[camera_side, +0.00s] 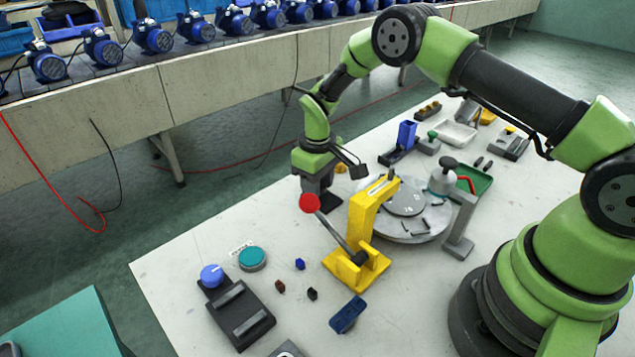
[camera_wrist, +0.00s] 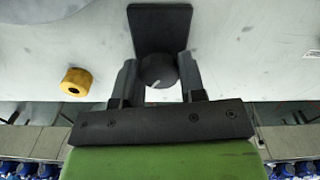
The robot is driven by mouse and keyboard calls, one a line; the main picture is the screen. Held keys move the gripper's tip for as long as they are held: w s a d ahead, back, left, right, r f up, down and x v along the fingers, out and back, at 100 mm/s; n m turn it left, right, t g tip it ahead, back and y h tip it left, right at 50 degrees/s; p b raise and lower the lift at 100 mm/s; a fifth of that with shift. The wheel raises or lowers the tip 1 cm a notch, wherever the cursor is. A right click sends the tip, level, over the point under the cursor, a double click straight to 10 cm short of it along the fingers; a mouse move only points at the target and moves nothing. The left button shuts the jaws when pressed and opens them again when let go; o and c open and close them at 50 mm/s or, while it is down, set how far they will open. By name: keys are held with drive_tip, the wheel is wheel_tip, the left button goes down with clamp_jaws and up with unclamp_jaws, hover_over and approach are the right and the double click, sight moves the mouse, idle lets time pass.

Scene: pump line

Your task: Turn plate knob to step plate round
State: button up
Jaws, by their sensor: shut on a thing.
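The plate knob (camera_wrist: 158,71) is a round black knob with a white pointer line, on a dark base (camera_wrist: 160,22) in the wrist view. My gripper (camera_wrist: 157,76) has a finger on each side of the knob and is shut on it. In the side view my gripper (camera_side: 319,188) points down behind the yellow press; the knob is hidden there, and part of its dark base (camera_side: 331,203) shows. The round grey plate (camera_side: 437,226) lies flat right of the press, with a smaller disc and several small dark pieces on it.
The yellow press (camera_side: 362,215) with its red-ball lever (camera_side: 309,203) stands close to my gripper. A yellow ring (camera_wrist: 76,82) lies left of the knob in the wrist view. A grey bracket (camera_side: 460,225) stands at the plate's right.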

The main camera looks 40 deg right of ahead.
drive_tip(key=n, duration=0.6)
drive_tip(key=shift+n, duration=0.3)
idle(0.5)
drive_tip(key=o, duration=0.9)
drive_tip(key=shift+r, duration=0.15)
wheel_tip(320, 180, up, 10)
